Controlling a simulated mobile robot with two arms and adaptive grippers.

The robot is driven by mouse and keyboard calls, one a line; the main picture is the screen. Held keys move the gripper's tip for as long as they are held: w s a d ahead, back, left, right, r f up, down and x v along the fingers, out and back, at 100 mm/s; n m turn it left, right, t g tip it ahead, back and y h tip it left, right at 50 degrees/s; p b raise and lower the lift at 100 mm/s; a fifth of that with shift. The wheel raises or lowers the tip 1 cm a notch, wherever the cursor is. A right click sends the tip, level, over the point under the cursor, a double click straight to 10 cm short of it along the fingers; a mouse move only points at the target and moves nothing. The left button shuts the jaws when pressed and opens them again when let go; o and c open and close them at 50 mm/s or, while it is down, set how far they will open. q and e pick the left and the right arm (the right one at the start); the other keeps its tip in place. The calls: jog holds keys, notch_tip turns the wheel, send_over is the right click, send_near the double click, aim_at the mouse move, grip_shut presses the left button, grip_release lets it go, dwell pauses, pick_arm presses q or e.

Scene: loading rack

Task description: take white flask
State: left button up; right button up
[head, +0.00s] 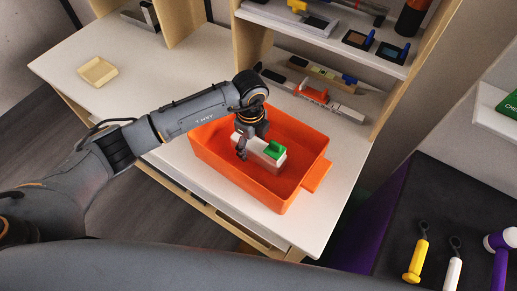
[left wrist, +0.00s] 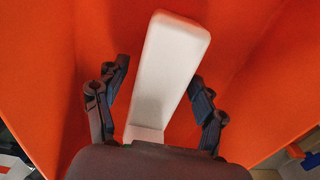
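An orange bin (head: 222,172) stands on the white tabletop. In it lies a long white item (head: 246,139) with rounded edges and a green part at its right end in the head view. My left gripper (head: 243,152) reaches down into the bin at this item. In the left wrist view the gripper (left wrist: 158,88) is open, with its fingers on either side of the white item (left wrist: 170,60) and gaps visible. A white flask-like item (head: 453,272) with a dark loop lies on the dark surface at lower right. I cannot tell which is the flask. My right gripper is not in view.
A yellow flask-like item (head: 415,260) and a purple and white tool (head: 500,250) flank the white one at right. A small beige tray (head: 98,72) sits at the left on clear tabletop. Shelves with several items rise behind the bin.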

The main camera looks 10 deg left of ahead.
pick_arm(q)
jog(key=c, duration=1.1)
jog(key=shift+r, duration=0.2)
